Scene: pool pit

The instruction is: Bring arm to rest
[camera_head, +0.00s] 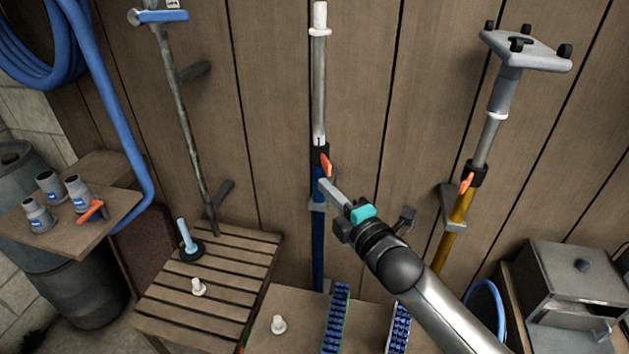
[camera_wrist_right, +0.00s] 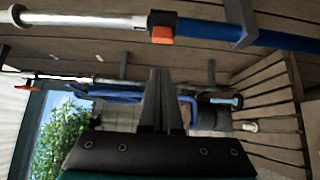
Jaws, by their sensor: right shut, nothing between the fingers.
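My right gripper (camera_head: 327,187) reaches in from the lower right in the head view, its fingertips near the blue pole (camera_head: 319,230) on the wooden wall. The pole has a silver upper tube and an orange clip (camera_head: 325,165) at its joint. In the right wrist view my right gripper (camera_wrist_right: 161,72) has its fingers together with nothing held. The pole's orange clip (camera_wrist_right: 162,35) shows beyond the fingertips there. My left gripper is not in view.
A slatted wooden table (camera_head: 235,262) stands at lower left. A yellow pole (camera_head: 452,225) with a grey head hangs on the right. A small shelf (camera_head: 110,221) with grey fittings is at left. Two blue brushes (camera_head: 337,318) and a metal box (camera_head: 570,285) stand below.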

